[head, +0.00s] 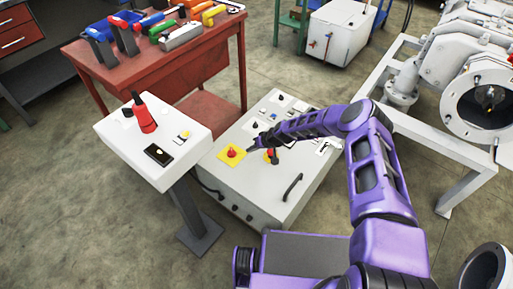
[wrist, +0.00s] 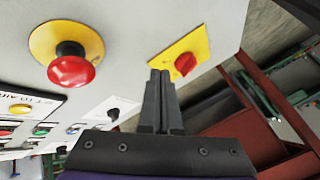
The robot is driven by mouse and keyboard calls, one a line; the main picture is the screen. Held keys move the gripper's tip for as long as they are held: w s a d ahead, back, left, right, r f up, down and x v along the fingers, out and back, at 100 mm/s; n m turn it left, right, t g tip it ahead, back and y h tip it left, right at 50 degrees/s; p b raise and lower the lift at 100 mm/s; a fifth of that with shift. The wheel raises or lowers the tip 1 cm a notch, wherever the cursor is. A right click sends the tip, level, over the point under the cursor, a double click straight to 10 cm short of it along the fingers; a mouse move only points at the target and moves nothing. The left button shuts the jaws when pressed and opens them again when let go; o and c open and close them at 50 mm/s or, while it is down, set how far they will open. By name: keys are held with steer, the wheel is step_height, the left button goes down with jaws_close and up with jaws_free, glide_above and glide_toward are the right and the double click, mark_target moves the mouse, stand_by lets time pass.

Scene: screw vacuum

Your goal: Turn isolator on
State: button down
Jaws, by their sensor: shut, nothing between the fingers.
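The isolator is a red rotary knob on a square yellow plate. In the head view the isolator (head: 231,154) sits on the top of the grey control cabinet (head: 240,185), at its left. In the wrist view the isolator (wrist: 186,65) is just beyond and slightly right of my fingertips. My gripper (head: 251,147) reaches over the panel from the right, its tips close to the isolator's right side. In the wrist view my gripper (wrist: 160,75) has its two dark fingers together, with nothing between them. Whether the tips touch the plate, I cannot tell.
A red mushroom button (wrist: 72,70) on a round yellow plate is left of my fingers. Other switches (wrist: 30,125) fill the panel. A white pedestal box (head: 155,140) stands close on the left, and a red tool table (head: 160,60) behind it.

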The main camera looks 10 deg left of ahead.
mark_target(235, 154)
steer(key=x, duration=0.3)
steer(key=shift+a, duration=0.2)
steer(key=shift+s+a+r, duration=0.1)
steer(key=shift+s+a, duration=0.1)
steer(key=shift+a, duration=0.35)
steer(key=shift+s+a+r, duration=0.1)
steer(key=shift+s+a, duration=0.1)
steer(key=shift+a, duration=0.35)
steer(key=shift+s+a, duration=0.1)
steer(key=shift+a, duration=0.4)
